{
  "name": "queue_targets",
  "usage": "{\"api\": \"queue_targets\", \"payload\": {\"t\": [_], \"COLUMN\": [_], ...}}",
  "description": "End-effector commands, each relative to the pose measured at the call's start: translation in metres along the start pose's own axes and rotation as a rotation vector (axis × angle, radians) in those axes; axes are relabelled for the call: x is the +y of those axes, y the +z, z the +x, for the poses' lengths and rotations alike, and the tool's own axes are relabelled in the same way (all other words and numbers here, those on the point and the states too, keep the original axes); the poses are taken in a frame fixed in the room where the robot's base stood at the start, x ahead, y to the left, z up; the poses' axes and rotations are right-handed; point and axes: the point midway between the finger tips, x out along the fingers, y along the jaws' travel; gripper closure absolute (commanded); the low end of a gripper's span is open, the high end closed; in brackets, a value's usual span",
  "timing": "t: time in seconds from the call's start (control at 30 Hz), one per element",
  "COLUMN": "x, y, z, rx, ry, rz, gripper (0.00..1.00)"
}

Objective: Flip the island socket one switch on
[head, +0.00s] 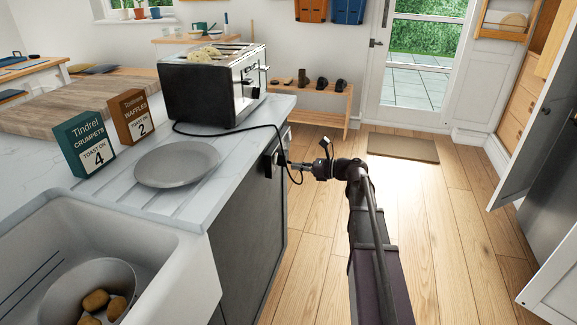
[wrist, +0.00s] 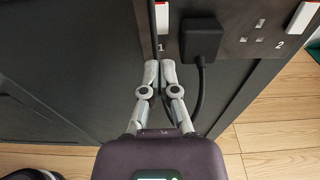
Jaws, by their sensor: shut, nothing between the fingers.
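The socket plate (wrist: 228,50) is on the dark end panel of the island. Switch one (wrist: 162,17) is a white rocker above the number 1, partly cut off by the top edge of the wrist view; its position cannot be told. A black plug (wrist: 200,38) sits in the socket to its right. My gripper (wrist: 160,70) is shut and empty, its fingertips together just below the number 1 in that view. In the head view my gripper (head: 294,167) is at the socket on the island's end, and the switch is hidden there.
A black cord runs from the toaster (head: 212,88) over the counter edge to the socket. Another socket and switch two (wrist: 302,18) are right of the plug. A grey plate (head: 177,163) and two boxes stand on the counter.

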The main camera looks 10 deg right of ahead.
Motion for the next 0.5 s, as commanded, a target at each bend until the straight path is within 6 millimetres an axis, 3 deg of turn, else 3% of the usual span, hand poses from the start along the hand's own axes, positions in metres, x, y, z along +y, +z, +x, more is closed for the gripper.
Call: {"api": "queue_targets", "payload": {"t": [0.5], "x": [0.001], "y": [-0.018], "z": [-0.073], "rx": [0.000], "ry": [0.000], "rz": [0.000], "gripper": [1.00]}}
